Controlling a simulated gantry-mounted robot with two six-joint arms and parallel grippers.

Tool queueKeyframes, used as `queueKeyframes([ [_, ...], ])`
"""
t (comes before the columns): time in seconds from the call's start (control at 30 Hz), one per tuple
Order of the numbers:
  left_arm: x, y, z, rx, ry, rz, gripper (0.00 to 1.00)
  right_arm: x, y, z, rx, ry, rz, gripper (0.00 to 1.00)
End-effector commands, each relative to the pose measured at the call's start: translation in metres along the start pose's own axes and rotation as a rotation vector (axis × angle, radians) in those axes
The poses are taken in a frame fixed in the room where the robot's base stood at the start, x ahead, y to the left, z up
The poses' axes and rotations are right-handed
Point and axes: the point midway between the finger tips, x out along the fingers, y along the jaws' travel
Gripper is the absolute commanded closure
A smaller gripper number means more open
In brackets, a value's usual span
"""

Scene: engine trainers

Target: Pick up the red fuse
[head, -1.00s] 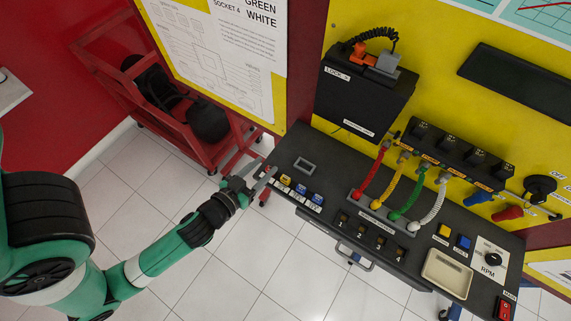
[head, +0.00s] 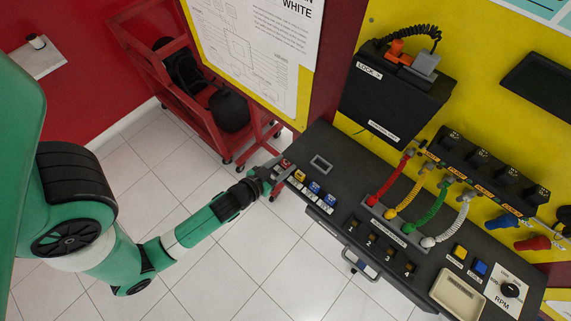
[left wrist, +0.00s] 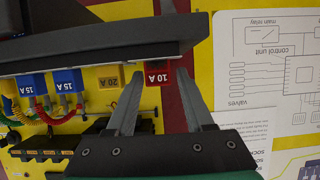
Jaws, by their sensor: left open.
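The red fuse (head: 286,163), marked 10 A in the left wrist view (left wrist: 156,77), stands at the end of a fuse row near the left end of the black desk panel. My left gripper (head: 279,173) is open at that end of the desk. In the left wrist view, its fingers (left wrist: 160,76) point towards the red fuse, which shows between them, nearer the left finger. I cannot tell whether a finger touches it. My right gripper is not in view.
A yellow fuse (head: 300,175) is beside the red one, followed by two blue fuses (head: 315,187). Coloured cables (head: 391,180) rise from the desk further right. A red cart (head: 190,105) stands behind on the white tiled floor.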

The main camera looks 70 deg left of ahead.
Motion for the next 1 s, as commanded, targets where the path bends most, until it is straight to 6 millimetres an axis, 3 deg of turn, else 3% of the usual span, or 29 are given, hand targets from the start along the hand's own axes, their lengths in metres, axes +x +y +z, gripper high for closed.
queueKeyframes([
  [0.2, 0.035, 0.002, 0.0, -0.002, 0.001, 0.0, 0.47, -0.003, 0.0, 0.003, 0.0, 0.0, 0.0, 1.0],
  [0.43, 0.038, 0.002, 0.0, -0.001, 0.0, 0.0, 0.47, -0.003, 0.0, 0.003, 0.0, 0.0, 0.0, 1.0],
  [0.47, 0.038, 0.002, 0.0, -0.001, 0.0, 0.0, 0.49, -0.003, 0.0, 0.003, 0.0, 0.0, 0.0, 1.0],
  [0.73, 0.037, 0.002, 0.0, -0.001, 0.0, 0.0, 0.98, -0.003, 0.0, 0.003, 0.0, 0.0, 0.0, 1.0],
  [1.0, 0.037, 0.002, 0.0, -0.001, 0.0, 0.0, 1.0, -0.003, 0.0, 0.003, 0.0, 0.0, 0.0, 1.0],
])
